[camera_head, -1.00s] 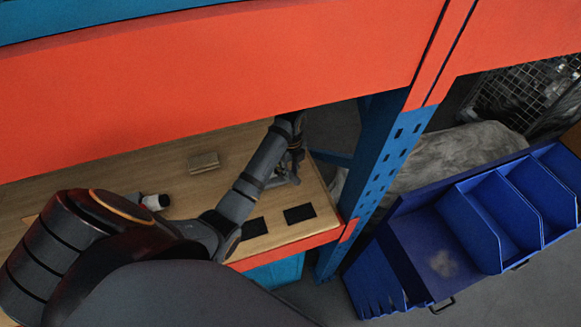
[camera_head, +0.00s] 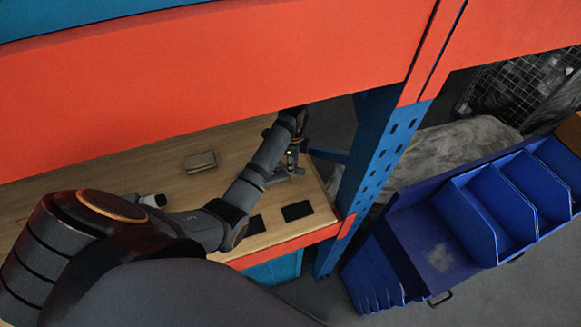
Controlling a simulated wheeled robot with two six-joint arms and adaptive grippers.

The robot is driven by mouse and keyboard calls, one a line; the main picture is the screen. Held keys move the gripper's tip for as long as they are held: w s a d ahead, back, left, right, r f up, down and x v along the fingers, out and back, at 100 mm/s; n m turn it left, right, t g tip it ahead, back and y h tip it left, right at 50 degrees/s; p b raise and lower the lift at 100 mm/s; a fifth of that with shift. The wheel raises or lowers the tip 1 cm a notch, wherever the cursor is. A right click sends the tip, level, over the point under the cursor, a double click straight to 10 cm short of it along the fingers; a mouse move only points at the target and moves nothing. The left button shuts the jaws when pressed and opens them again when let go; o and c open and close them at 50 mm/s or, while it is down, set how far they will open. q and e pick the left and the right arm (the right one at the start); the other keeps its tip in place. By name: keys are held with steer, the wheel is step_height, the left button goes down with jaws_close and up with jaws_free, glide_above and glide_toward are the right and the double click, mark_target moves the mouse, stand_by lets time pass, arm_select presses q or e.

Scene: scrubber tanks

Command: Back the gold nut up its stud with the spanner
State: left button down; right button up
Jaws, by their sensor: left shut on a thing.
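My left gripper (camera_head: 293,160) hangs from the end of my arm over the right end of the wooden bench. It is small and partly hidden by my own arm. It is shut on a small grey thing that looks like the spanner (camera_head: 284,174), low over the bench top. The outline of this thing is too small to make out well. I cannot pick out the gold nut or its stud; they are too small or hidden behind my arm and gripper. My right gripper is not in view.
The wooden bench (camera_head: 228,148) carries a small tan block (camera_head: 200,161), a white and black cylinder (camera_head: 153,200) and dark pads (camera_head: 298,211). An orange beam (camera_head: 200,75) crosses above. A blue post (camera_head: 378,165) stands at the bench's right end, with blue bins (camera_head: 440,255) beyond.

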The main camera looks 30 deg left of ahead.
arm_select(q)
steer(key=w+n, duration=0.1)
steer(key=n, duration=0.2)
steer(key=shift+w+a+n, duration=0.3)
steer(key=shift+w, duration=0.05)
steer(key=shift+w+a+n, duration=0.4)
steer(key=shift+n, duration=0.7)
steer(key=shift+w+a+n, duration=0.35)
steer(key=shift+w+n, duration=0.05)
steer(key=shift+n, duration=0.7)
steer(key=shift+s+d+m, duration=0.25)
steer(key=shift+d+m, duration=0.05)
steer(key=shift+m, duration=0.4)
steer(key=shift+r, duration=0.2)
steer(key=shift+r, duration=0.65)
steer(key=shift+r, duration=0.1)
